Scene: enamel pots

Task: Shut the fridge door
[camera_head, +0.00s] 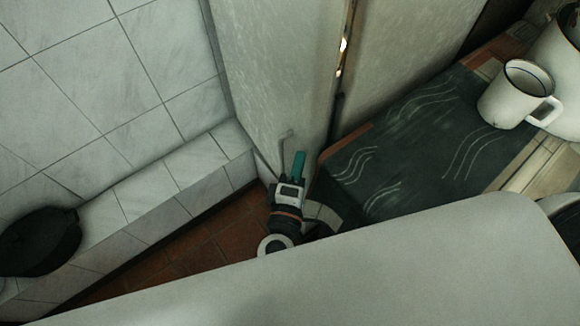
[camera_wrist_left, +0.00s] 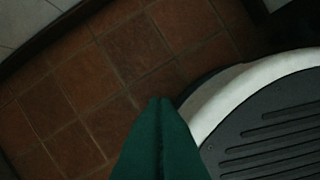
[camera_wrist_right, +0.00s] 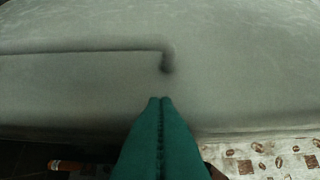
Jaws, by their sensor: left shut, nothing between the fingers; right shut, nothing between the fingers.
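The fridge door appears to be the tall pale panel (camera_head: 270,60) with a thin bent handle (camera_head: 286,142). A dark gap with bright patches runs along its right edge, beside another pale panel (camera_head: 410,50). My right gripper (camera_head: 299,154) is shut and empty, low in front of the door by the handle. The door (camera_wrist_right: 70,80) fills most of the right wrist view, with the handle's bent end just beyond the green fingertips (camera_wrist_right: 160,98); contact cannot be told. My left gripper (camera_wrist_left: 160,100) is shut and empty above the floor, outside the head view.
A dark patterned surface (camera_head: 420,130) on the right carries a white mug (camera_head: 505,105) beside a white pot (camera_head: 568,60). Reddish floor tiles (camera_head: 190,250) lie between.

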